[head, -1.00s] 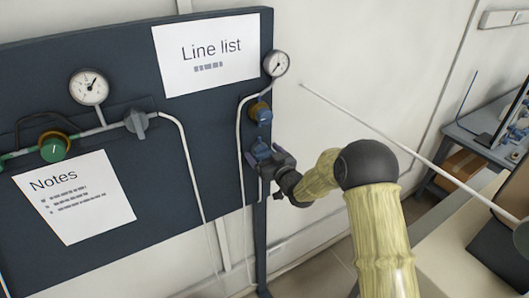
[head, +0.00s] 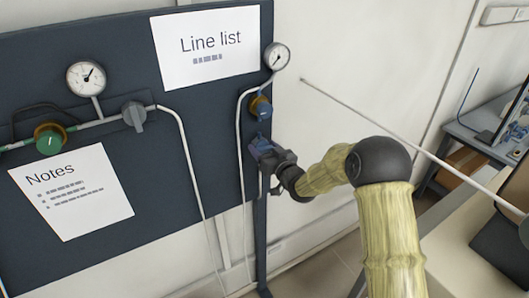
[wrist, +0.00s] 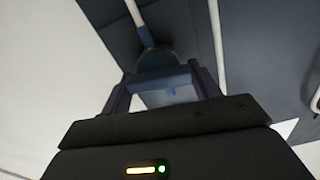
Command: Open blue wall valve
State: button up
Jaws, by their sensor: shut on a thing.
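The blue wall valve (head: 261,142) is on a thin pipe at the right edge of the dark panel, below a blue knob with a gold ring. My gripper (head: 266,158) is at the valve and hides much of it in the head view. In the wrist view, my gripper's (wrist: 166,88) two dark fingers stand on either side of the valve's blue handle (wrist: 164,80) and are shut on it. The valve's round blue body shows just beyond the handle. The handle's exact angle is hard to tell in the head view.
The blue knob (head: 261,107) and a round gauge (head: 277,57) are just above my gripper. A green knob (head: 50,139), a grey knob (head: 134,115) and another gauge (head: 86,78) are at the left. A desk (head: 470,133) stands at the right.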

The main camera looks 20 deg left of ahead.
jog(key=m+b, duration=0.3)
jog(key=shift+w+d+f, duration=0.1)
jog(key=shift+f, duration=0.1)
jog(key=m+b, duration=0.2)
jog(key=m, duration=0.3)
jog(key=shift+d+b, duration=0.1)
jog(key=shift+b, duration=0.25)
jog(key=m+b, duration=0.2)
jog(key=m, duration=0.2)
jog(key=shift+w+f, duration=0.1)
jog(key=shift+m+b, duration=0.85)
jog(key=shift+m, duration=1.35)
jog(key=o, duration=1)
